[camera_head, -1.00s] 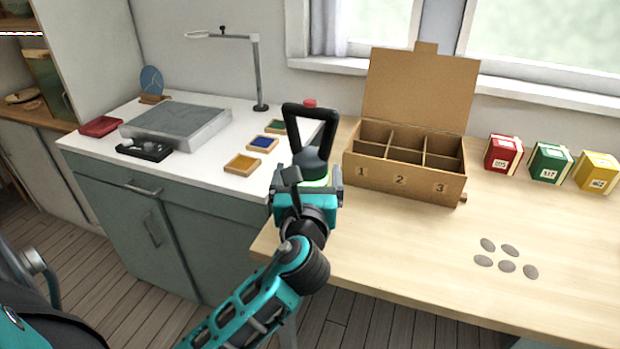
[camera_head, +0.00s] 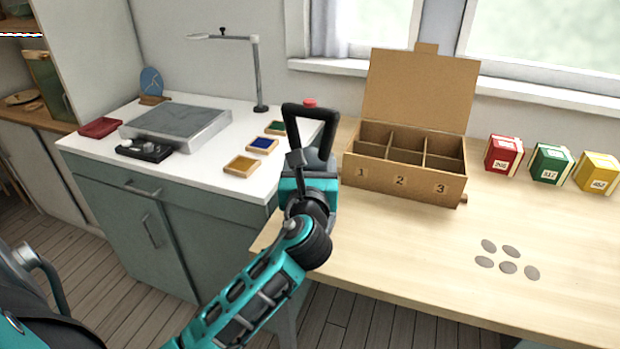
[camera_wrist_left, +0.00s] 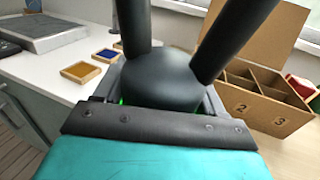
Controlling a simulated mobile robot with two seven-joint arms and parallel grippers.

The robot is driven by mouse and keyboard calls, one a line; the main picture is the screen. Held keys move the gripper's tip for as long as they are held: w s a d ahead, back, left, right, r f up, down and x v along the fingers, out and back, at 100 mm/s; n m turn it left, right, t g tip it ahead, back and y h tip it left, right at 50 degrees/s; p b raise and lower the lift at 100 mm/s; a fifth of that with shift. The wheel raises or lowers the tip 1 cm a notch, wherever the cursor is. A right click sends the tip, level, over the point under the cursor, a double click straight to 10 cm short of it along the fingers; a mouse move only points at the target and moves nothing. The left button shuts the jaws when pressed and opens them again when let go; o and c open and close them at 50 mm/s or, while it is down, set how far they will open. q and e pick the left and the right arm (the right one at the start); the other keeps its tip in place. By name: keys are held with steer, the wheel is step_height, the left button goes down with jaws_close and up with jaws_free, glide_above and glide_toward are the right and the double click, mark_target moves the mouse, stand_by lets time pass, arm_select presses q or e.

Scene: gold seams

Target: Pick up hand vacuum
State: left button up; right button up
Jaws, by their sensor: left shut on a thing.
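The hand vacuum (camera_head: 324,120) is dark grey to black, with a triangular loop handle and a red part at its top. It stands at the left end of the wooden table, left of the cardboard box. My left gripper (camera_head: 312,165) is shut on its body, below the handle. In the left wrist view, the rounded vacuum body (camera_wrist_left: 160,80) fills the space just beyond the gripper, with two handle bars rising from it. The lower part of the vacuum is hidden behind the gripper. My right gripper is not in view.
An open cardboard box (camera_head: 395,188) with numbered compartments stands close on the right. Red (camera_head: 503,154), green (camera_head: 551,163) and yellow (camera_head: 597,172) boxes stand farther right. Several grey discs (camera_head: 508,267) lie on the table. Small colour trays (camera_head: 244,166) lie on the white counter at left.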

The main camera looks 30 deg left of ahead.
arm_select(q)
steer(key=c, duration=0.3)
steer(key=shift+r, duration=0.1)
